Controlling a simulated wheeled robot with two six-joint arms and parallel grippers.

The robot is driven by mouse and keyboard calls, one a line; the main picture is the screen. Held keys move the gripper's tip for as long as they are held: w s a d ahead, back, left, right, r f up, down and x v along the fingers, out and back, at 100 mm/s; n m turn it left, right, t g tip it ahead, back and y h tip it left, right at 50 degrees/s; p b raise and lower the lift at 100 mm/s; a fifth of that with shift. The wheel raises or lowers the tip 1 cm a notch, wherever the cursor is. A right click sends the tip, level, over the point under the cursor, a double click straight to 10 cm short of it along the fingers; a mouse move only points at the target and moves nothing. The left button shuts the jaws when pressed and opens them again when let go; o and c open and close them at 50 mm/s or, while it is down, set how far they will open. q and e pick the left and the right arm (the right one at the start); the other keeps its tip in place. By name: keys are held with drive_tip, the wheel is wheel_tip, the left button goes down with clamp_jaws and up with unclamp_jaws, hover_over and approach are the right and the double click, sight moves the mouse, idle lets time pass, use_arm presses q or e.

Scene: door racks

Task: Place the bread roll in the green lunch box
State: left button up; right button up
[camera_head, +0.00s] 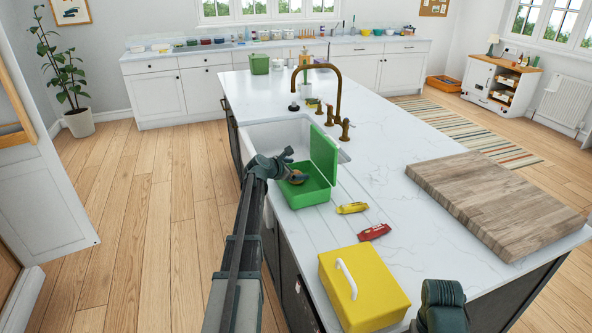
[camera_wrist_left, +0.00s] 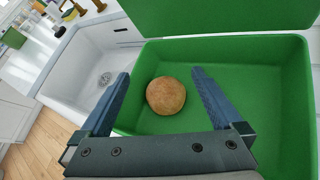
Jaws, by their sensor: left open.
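The green lunch box (camera_head: 312,193) stands open on the white counter beside the sink, its lid (camera_head: 324,153) raised at the back. The round brown bread roll (camera_wrist_left: 166,96) lies inside on the box floor in the left wrist view; it also shows partly in the head view (camera_head: 297,178). My left gripper (camera_head: 289,162) is over the box's left side. In the left wrist view its fingers (camera_wrist_left: 160,95) are spread wide, one on each side of the roll in the picture, and hold nothing. My right gripper cannot be made out; only a dark part of my right arm shows at the bottom.
A yellow box with a white handle (camera_head: 360,292), a red packet (camera_head: 374,232) and a yellow packet (camera_head: 352,208) lie nearer on the counter. A wooden board (camera_head: 500,200) is at right. The sink (camera_head: 270,138) and brass faucet (camera_head: 340,95) are behind the lunch box.

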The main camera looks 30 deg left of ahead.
use_arm(q)
drive_tip(key=p+v, duration=0.5)
drive_tip(key=v, duration=0.7)
drive_tip(key=shift+d+r, duration=0.1)
drive_tip(key=shift+r, duration=0.1)
